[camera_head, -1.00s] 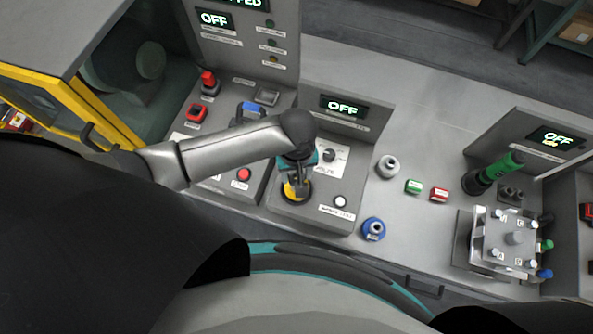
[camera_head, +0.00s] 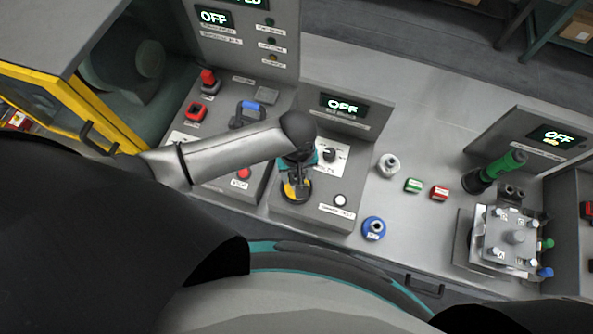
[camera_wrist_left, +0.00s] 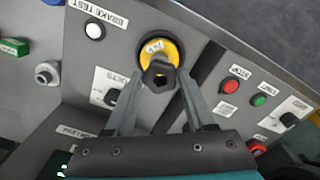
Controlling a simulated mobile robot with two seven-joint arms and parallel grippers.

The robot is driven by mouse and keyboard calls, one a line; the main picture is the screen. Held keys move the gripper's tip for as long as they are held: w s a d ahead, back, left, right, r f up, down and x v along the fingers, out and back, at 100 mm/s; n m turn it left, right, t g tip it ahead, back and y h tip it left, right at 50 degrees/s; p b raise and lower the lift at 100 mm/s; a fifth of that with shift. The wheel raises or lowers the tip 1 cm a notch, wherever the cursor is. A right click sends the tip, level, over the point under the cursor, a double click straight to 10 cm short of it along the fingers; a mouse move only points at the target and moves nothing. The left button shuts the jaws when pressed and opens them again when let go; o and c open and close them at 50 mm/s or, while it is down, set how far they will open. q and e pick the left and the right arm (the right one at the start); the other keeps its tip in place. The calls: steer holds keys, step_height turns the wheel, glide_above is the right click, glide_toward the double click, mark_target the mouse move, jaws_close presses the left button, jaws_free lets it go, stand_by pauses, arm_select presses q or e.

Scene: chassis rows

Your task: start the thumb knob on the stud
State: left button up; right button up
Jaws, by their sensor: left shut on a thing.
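A dark thumb knob with a hex-shaped end (camera_wrist_left: 158,76) is between the fingertips of my left gripper (camera_wrist_left: 160,82), which is shut on it. Behind it is a round yellow plate (camera_wrist_left: 170,48) with a small label, on a grey panel. The stud cannot be made out; the knob and fingers cover the middle of the plate, so I cannot tell if the knob touches it. In the head view my left gripper (camera_head: 296,180) is over the yellow plate (camera_head: 289,192), partly hiding it. My right gripper is not in view.
The panel has a white BRAKE TEST button (camera_head: 341,201) and a selector dial (camera_head: 330,155) close by. A red stop button (camera_head: 243,173) is on the left panel. A blue-ringed part (camera_head: 373,229) and a grey fitting (camera_head: 388,163) stand on the bench to the right.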

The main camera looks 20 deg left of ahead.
arm_select(q)
steer(key=shift+f, duration=0.45)
steer(key=shift+f, duration=0.3)
stand_by(0.6)
steer(key=shift+m, duration=0.9)
steer(key=m, duration=0.3)
steer(key=shift+a+f, duration=0.1)
steer(key=shift+m, duration=0.4)
steer(key=shift+s+a+m, duration=0.1)
steer(key=shift+m, duration=2.3)
